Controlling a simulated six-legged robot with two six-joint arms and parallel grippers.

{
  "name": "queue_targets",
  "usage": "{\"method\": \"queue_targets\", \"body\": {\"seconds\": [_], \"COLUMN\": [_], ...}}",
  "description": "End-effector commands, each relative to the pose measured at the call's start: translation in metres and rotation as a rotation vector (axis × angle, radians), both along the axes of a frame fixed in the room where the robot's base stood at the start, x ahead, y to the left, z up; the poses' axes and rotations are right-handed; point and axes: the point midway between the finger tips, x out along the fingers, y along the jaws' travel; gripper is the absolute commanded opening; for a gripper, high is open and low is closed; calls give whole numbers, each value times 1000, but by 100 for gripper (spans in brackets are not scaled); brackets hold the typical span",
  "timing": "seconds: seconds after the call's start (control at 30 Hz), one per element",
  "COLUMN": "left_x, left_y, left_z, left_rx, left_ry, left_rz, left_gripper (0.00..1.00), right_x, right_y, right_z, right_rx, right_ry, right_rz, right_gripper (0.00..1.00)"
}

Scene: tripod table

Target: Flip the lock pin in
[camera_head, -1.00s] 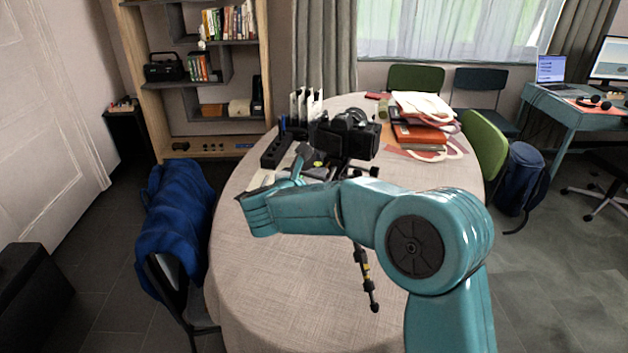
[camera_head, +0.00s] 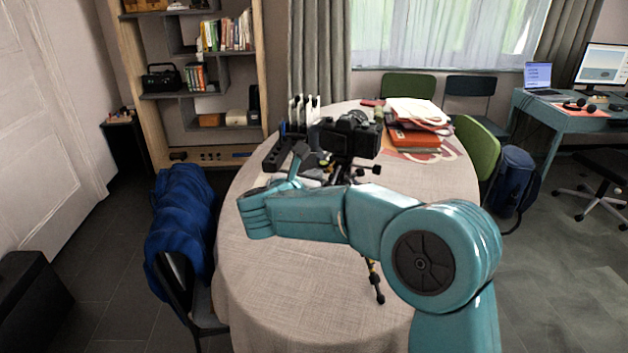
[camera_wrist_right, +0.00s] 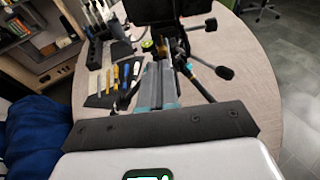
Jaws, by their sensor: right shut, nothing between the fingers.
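A black camera (camera_head: 352,137) sits on a tripod (camera_head: 374,275) on the round table (camera_head: 275,270). The camera's dark underside (camera_wrist_right: 165,8) shows at the top of the right wrist view, with the tripod's dark knobs and handles (camera_wrist_right: 225,72) below it. I cannot make out the lock pin for certain in either view. My right gripper (camera_head: 301,152) is shut and empty, just left of the camera in the head view. In the right wrist view its fingers (camera_wrist_right: 158,76) point toward the tripod head; whether they touch it I cannot tell. My left gripper is not in view.
Small tools (camera_wrist_right: 122,75) lie on the table left of the tripod. A black holder (camera_head: 277,153) stands at the table's left edge. Books and a white bag (camera_head: 416,112) lie behind right. A chair with a blue jacket (camera_head: 180,220) stands left.

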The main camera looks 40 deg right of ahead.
Motion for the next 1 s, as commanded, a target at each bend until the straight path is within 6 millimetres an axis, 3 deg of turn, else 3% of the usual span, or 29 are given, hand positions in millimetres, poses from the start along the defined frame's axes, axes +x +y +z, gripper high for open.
{"method": "queue_targets", "body": {"seconds": [0.5,1.0], "left_x": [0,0], "left_y": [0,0], "left_z": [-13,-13], "left_rx": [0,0], "left_ry": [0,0], "left_rz": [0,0], "left_gripper": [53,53], "right_x": [-38,-43], "right_y": [66,75], "right_z": [21,22], "right_rx": [1,1], "right_ry": [-1,1], "right_rz": [3,0], "right_gripper": [0,0]}}
